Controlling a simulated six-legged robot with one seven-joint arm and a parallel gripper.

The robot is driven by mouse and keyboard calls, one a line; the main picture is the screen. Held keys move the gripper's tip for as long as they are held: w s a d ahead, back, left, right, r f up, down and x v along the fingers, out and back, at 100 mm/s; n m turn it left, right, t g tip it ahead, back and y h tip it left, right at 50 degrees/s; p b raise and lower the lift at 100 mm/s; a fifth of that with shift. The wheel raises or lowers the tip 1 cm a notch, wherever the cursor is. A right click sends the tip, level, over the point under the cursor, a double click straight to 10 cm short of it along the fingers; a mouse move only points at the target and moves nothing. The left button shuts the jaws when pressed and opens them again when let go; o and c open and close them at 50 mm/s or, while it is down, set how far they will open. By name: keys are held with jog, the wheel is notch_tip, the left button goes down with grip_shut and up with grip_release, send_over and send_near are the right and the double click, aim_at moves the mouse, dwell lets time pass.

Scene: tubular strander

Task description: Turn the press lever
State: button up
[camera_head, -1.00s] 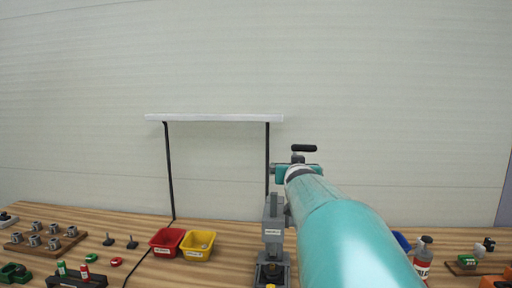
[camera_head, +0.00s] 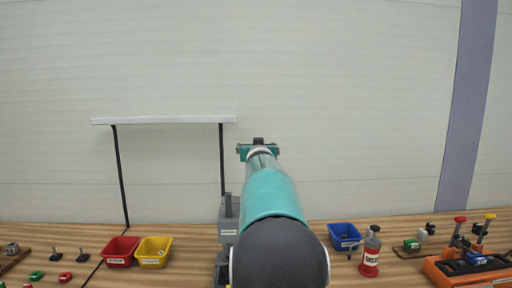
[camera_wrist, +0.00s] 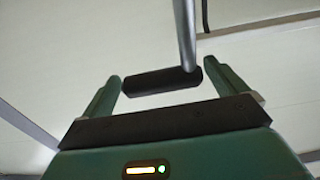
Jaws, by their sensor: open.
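The grey press (camera_head: 228,235) stands on the bench, partly hidden behind my arm in the head view. In the wrist view the lever shows as a metal rod (camera_wrist: 185,35) ending in a black cylindrical grip (camera_wrist: 155,82). My gripper (camera_wrist: 162,72) is open, with one green finger near each end of the black grip. The grip lies across the gap between the fingers, and I cannot tell whether either finger touches it. In the head view my gripper (camera_head: 258,150) is raised above the press, and the lever is mostly hidden.
A red bin (camera_head: 120,252) and a yellow bin (camera_head: 154,252) sit left of the press. A blue bin (camera_head: 343,236), a red-and-grey bottle (camera_head: 370,254) and an orange tray (camera_head: 440,273) are to the right. A white lamp bar (camera_head: 163,120) on black posts stands behind.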

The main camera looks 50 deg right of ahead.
jog(key=shift+x, duration=0.95)
jog(key=shift+c, duration=0.3)
jog(key=c, duration=1.3)
jog(key=shift+c, duration=0.2)
jog(key=shift+a, duration=0.15)
